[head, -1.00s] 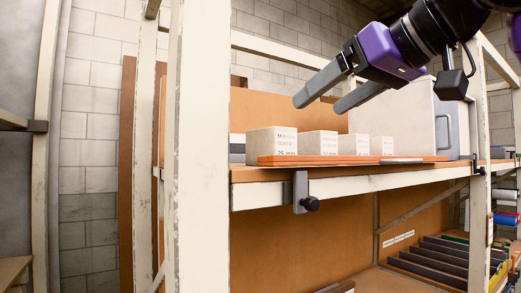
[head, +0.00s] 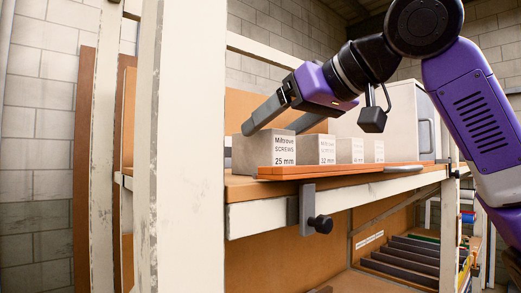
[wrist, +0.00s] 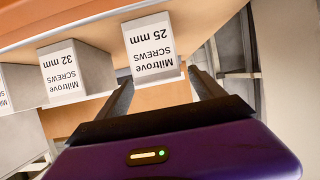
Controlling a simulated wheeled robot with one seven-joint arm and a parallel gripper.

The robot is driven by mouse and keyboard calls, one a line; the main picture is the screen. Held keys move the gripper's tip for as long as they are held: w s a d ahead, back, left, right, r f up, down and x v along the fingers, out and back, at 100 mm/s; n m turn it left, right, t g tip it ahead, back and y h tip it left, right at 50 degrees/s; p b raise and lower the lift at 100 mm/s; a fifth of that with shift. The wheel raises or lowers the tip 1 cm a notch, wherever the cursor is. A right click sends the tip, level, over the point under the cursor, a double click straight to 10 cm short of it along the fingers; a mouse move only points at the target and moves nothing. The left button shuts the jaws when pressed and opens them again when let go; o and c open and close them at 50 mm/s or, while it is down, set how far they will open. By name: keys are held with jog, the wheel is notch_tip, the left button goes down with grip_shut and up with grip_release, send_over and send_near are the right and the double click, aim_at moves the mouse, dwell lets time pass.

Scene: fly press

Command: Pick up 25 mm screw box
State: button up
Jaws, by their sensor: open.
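The 25 mm screw box (head: 265,151) is a pale grey carton with a white "Miltrove SCREWS 25 mm" label, leftmost in a row on the shelf. In the wrist view the 25 mm box (wrist: 150,45) appears upside down, just beyond my fingertips. My gripper (head: 269,130) is open and empty, reaching down from the upper right with its fingertips near the box's top. In the wrist view my gripper (wrist: 160,77) has its fingers spread about as wide as the box. I cannot tell whether either finger touches it.
The 32 mm box (head: 316,149) stands close to the right, with more similar boxes beyond. An orange strip (head: 335,172) lies along the shelf's front edge. A pale upright post (head: 190,150) stands left, a clamp (head: 312,212) hangs below the edge, and a grey cabinet (head: 395,120) stands right.

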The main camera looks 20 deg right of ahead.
jog(key=p+x, duration=0.1)
jog(key=x, duration=0.3)
jog(key=shift+c, duration=0.2)
grip_shut()
